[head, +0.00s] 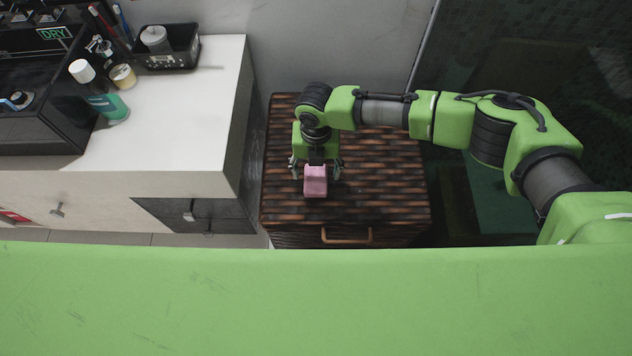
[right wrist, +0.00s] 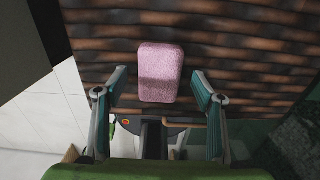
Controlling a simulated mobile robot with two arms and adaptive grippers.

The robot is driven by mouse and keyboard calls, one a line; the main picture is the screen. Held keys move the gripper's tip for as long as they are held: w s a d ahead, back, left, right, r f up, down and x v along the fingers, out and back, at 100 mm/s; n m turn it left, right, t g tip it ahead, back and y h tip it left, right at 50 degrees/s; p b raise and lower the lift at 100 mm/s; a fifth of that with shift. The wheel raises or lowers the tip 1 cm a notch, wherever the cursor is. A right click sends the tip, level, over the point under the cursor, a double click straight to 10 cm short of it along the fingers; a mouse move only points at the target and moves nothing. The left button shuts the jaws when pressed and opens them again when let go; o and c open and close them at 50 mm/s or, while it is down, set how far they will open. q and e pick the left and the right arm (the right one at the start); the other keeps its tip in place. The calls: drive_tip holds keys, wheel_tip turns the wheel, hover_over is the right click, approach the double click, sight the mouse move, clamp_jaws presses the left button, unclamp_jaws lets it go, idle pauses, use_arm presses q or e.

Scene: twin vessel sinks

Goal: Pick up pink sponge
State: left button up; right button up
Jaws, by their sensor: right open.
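The pink sponge (head: 316,181) lies on top of a dark brown woven hamper (head: 385,180) in the head view. My right gripper (head: 315,168) is over the hamper, right by the sponge. In the right wrist view the sponge (right wrist: 160,72) lies ahead of and between the two open fingers of my right gripper (right wrist: 158,90), with a gap on each side. The fingers do not visibly touch it. My left gripper is not in view.
A white counter (head: 190,110) stands left of the hamper, with a green bottle (head: 105,100), a jar (head: 123,77) and a black tray (head: 170,60) on it. A wall is behind the hamper. A handle (head: 346,238) is on the hamper's front.

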wheel_tip(320, 180, down, 3)
drive_tip(key=shift+r+b, duration=0.2)
drive_tip(key=shift+b, duration=0.45)
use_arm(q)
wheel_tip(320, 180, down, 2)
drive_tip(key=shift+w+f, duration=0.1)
use_arm(e)
drive_tip(key=shift+r, duration=0.1)
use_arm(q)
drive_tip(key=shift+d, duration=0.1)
use_arm(e)
drive_tip(key=c, duration=0.9)
drive_tip(key=shift+c, duration=0.2)
